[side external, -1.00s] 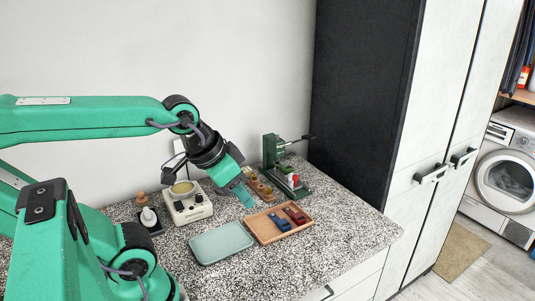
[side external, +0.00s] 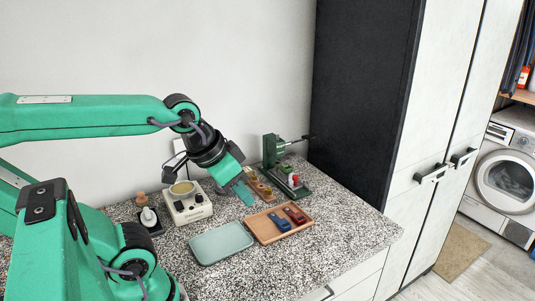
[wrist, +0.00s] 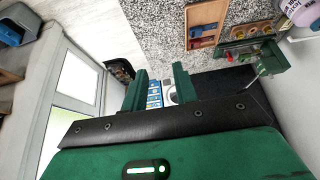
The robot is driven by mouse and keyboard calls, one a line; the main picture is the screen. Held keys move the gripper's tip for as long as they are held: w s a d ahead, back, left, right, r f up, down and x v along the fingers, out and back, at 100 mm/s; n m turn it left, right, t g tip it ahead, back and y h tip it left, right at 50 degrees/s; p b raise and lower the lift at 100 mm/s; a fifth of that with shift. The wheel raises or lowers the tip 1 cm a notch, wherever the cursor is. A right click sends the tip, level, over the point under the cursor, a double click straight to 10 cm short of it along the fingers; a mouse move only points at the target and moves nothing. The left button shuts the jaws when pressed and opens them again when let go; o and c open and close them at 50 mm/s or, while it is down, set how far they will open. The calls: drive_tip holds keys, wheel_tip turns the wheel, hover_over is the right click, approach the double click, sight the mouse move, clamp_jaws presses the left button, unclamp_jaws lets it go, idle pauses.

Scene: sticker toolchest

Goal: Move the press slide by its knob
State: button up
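The green press (side external: 270,150) stands at the back of the counter, near the dark cabinet side, with a lever handle pointing right. A small red knob (side external: 295,179) shows low on its front, over the dark green base; I take this to be the slide's knob. The press also shows at the upper right of the wrist view (wrist: 245,52). My gripper (side external: 247,193) hangs left of the press, pointing down and right, apart from the knob. In the wrist view its two green fingers (wrist: 158,85) stand apart with nothing between them.
A wooden tray (side external: 249,228) with blue and red pieces lies before the press. A narrow wooden holder (side external: 266,194) stands beside it. A pale green tray (side external: 205,256), a cream device (side external: 190,215) and a small bottle (side external: 148,217) are further left. The counter's right front is clear.

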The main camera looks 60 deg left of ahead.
drive_tip(key=w+a+r+n+g, duration=0.1)
drive_tip(key=w+a+r, duration=0.1)
drive_tip(key=w, duration=0.4)
drive_tip(key=w+a+r+n+g, duration=0.1)
drive_tip(key=w+a+r+n, duration=0.15)
drive_tip(key=w, duration=0.25)
drive_tip(key=n+g, duration=0.4)
drive_tip(key=n, duration=0.2)
hover_over(295, 176)
drive_tip(key=shift+m, duration=0.25)
wheel_tip(295, 176, down, 17)
drive_tip(key=shift+w+f, duration=0.1)
drive_tip(key=shift+f, duration=0.1)
drive_tip(key=shift+f, duration=3.8)
